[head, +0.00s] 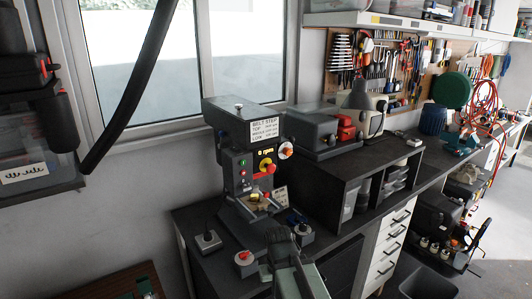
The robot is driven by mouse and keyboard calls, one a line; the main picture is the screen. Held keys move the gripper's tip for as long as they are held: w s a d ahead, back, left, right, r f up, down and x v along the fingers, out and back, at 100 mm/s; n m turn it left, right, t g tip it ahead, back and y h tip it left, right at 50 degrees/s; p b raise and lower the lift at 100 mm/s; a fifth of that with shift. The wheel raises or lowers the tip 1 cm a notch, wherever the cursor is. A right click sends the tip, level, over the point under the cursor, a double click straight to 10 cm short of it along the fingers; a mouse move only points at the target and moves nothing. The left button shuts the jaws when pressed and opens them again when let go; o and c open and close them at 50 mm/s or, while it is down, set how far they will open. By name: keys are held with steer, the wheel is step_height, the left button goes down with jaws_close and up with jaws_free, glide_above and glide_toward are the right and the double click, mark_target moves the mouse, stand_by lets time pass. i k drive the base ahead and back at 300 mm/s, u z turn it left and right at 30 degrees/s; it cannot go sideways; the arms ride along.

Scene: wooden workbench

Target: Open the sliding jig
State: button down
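A dark grey bench machine (243,150) with a "BELT STEP" label, a yellow and red switch and small coloured buttons stands at the bench's left end. At its lower front is a small metal fixture (257,203) with yellow and red parts. This may be the sliding jig, but it is too small to tell how far it is open. My arm reaches up from the bottom edge. My gripper (279,236) is in front of and below the fixture, apparently apart from it. Its fingertips are not clear, so I cannot tell whether it is open.
A grey box with a red knob (243,258), one with a dark stick (208,240) and one with a blue knob (299,228) surround my gripper closely. A black shelf unit (345,165) stands to the right. The window wall (150,190) is behind.

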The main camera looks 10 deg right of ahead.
mark_target(262, 204)
steer(key=u, duration=0.45)
steer(key=k, duration=1.3)
steer(key=u, duration=0.85)
steer(key=i, duration=1.5)
steer(key=z, duration=0.45)
